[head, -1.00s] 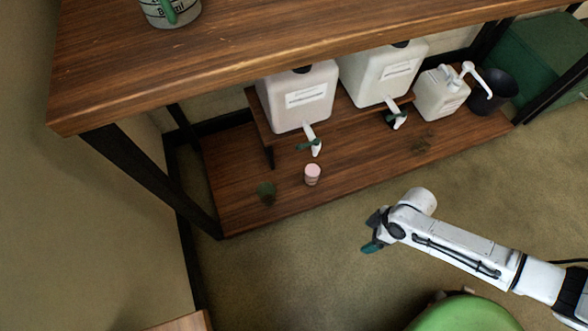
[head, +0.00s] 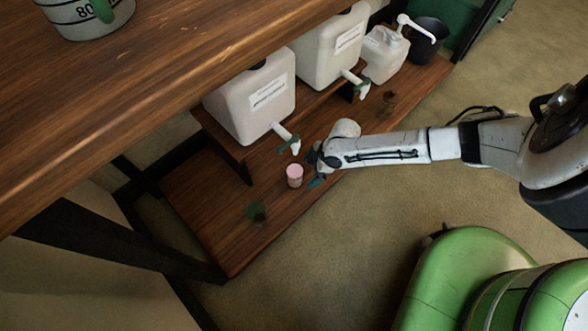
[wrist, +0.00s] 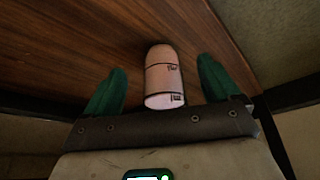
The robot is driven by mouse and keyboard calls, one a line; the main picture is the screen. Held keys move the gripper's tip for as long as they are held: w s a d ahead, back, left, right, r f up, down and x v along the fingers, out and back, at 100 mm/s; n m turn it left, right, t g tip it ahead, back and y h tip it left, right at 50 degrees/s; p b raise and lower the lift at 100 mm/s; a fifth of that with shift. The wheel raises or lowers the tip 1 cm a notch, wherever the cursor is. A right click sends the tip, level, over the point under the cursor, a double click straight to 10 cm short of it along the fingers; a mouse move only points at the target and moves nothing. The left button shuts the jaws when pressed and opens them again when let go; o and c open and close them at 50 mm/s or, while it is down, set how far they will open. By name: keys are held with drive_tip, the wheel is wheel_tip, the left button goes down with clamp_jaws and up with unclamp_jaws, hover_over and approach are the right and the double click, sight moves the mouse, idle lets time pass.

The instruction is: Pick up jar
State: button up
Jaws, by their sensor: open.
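The jar is a small pinkish-white cylinder with dark markings. In the head view the jar (head: 294,175) stands upright on the low wooden shelf, in front of a container's tap. In the wrist view the jar (wrist: 163,77) shows between the two green fingertips, with gaps on both sides. My gripper (head: 315,170) is close to the right of the jar in the head view, its fingers partly hidden by the wrist. In the wrist view my gripper (wrist: 161,88) is open and holds nothing.
Two white containers with taps (head: 252,100) (head: 331,48) stand on a raised board behind. The tabletop (head: 170,75) overhangs the shelf.

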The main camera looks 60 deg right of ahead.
sight(287, 181)
drive_tip(key=w+a, duration=0.1)
drive_tip(key=w, duration=0.1)
drive_tip(key=w+a+b, duration=0.1)
drive_tip(key=w+a, duration=0.1)
drive_tip(key=shift+f, duration=0.1)
drive_tip(key=shift+b+x, duration=0.7)
drive_tip(key=shift+x, duration=0.1)
drive_tip(key=shift+w+a+f, duration=0.1)
drive_tip(key=shift+w+f, duration=0.05)
drive_tip(key=shift+f, duration=0.4)
drive_tip(key=c, duration=1.6)
drive_tip(key=shift+r, duration=0.3)
drive_tip(key=shift+r+p, duration=0.45)
drive_tip(key=shift+p, duration=0.3)
